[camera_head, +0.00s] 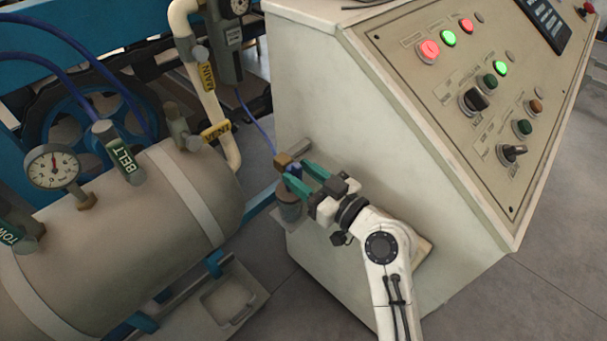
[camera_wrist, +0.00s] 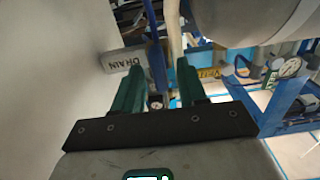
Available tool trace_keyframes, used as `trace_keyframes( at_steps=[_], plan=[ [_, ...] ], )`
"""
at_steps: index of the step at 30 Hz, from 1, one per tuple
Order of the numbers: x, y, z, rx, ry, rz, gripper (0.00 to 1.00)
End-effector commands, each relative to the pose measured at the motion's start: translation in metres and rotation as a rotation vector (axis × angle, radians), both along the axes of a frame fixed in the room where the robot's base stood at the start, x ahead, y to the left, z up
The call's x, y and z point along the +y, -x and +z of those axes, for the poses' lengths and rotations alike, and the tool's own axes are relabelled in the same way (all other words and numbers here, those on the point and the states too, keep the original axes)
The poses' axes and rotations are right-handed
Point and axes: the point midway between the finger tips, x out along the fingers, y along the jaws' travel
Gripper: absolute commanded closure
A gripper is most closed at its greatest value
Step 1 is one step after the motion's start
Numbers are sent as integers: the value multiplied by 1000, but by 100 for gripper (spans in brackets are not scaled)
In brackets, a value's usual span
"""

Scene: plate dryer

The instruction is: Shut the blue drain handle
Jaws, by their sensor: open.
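In the head view, the drain valve shows as a brass block (camera_head: 283,160) with a small blue part (camera_head: 294,170) beside it, low by the side of the control console. A grey cylinder (camera_head: 288,208) sits just below. My gripper (camera_head: 294,173) is open, with its teal fingers around or right beside the blue part; I cannot tell if they touch it. In the wrist view, a grey sleeve marked DRAIN (camera_wrist: 123,61) lies just beyond and left of my gripper (camera_wrist: 158,72).
The console (camera_head: 330,110) with lit buttons stands close on the right. A grey tank (camera_head: 130,240) with a gauge (camera_head: 53,167) and handles marked BELT (camera_head: 124,160) and VENT (camera_head: 215,131) fills the left. A pale pipe (camera_head: 205,80) stands behind. Floor is open at lower right.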

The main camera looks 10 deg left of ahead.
Motion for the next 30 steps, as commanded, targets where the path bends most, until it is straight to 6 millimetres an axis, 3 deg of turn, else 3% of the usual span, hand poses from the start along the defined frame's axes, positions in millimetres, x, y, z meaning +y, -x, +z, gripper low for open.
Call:
trace_keyframes(
  at_steps=[2, 14, 30],
  plan=[
    [0, 0, 0, 0, 0, 0, 60],
    [0, 0, 0, 0, 0, 0, 99],
    [-2, -1, 0, 89, -68, -2, 100]
  ],
)
